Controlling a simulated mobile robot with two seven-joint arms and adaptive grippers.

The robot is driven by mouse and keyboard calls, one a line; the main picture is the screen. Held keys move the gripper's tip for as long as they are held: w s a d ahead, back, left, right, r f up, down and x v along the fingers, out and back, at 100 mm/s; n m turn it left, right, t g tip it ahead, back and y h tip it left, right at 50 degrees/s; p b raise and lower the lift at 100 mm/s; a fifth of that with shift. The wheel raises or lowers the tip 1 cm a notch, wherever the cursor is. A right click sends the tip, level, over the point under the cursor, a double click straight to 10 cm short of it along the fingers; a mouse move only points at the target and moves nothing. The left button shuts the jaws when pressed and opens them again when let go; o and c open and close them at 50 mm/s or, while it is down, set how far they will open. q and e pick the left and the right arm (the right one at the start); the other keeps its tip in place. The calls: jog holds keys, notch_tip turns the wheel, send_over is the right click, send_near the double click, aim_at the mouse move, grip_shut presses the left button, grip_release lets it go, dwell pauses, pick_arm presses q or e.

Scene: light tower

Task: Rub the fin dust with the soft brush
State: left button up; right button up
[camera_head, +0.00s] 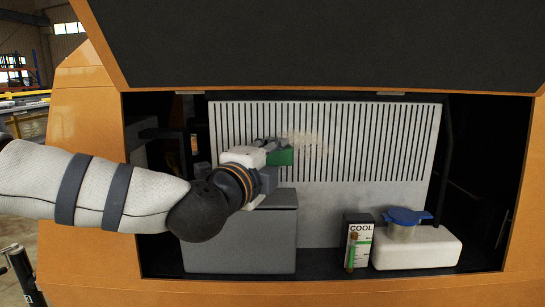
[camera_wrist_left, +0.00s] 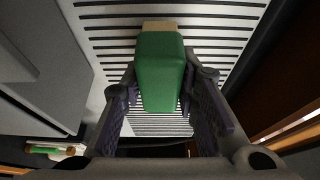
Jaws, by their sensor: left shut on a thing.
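The soft brush (camera_head: 282,157) shows a green handle in the head view. My left gripper (camera_head: 266,154) is shut on it and holds it up in front of the finned panel (camera_head: 375,145). In the left wrist view the green brush (camera_wrist_left: 160,70) sits between the fingers of my left gripper (camera_wrist_left: 157,92), with a tan strip at its far end by the slats. Whether the bristles touch the fins cannot be told. A tan patch of fin dust (camera_head: 310,143) shows on the fins just right of the brush. My right gripper is not in view.
A grey box (camera_head: 240,240) stands below my left gripper. A COOL level gauge (camera_head: 358,243) and a white tank (camera_head: 418,250) with a blue cap (camera_head: 406,215) stand at the lower right. The raised dark lid (camera_head: 330,45) overhangs the orange-framed opening.

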pick_arm(q)
jog(key=shift+w, duration=0.75)
